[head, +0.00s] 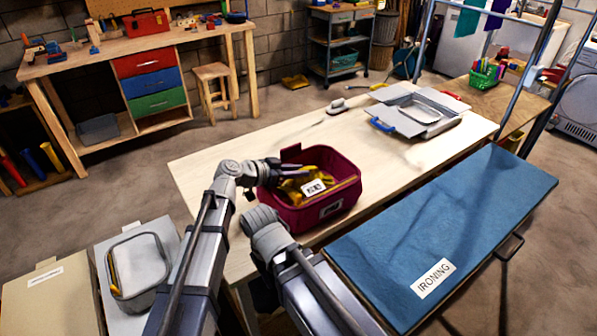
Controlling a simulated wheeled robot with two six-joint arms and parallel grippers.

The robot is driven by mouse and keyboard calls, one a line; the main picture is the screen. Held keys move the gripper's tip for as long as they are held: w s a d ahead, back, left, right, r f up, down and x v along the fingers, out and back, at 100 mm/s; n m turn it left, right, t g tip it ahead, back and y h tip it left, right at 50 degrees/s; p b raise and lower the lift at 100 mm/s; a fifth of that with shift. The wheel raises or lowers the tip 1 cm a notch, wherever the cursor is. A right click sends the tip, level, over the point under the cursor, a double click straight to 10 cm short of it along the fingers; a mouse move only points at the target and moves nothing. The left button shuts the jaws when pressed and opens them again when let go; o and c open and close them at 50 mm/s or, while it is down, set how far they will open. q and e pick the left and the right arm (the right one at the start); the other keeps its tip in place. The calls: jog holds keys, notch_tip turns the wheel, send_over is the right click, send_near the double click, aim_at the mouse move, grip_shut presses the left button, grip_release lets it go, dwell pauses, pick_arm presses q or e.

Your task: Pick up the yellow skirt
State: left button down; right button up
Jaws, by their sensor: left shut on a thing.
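The yellow skirt (325,181) appears as a bunched yellow cloth inside the magenta basket (345,196), which stands on the pale wooden table. A small white label lies on the cloth; its print is too small to read. My left gripper (281,170) reaches over the basket's left side, with its jaws shut on the yellow cloth at its left end. The fingertips are partly hidden against the cloth and basket wall. My right arm shows at the bottom middle, but its gripper is not in view.
The blue ironing surface (450,230) lies to the right of the table. Grey folding boxes (415,112) and an iron (338,106) are at the table's far end. A grey bin (140,268) stands at lower left. The table's left part is clear.

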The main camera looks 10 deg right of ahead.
notch_tip(320, 180, up, 17)
jog(key=p, duration=1.6)
jog(key=shift+f, duration=0.2)
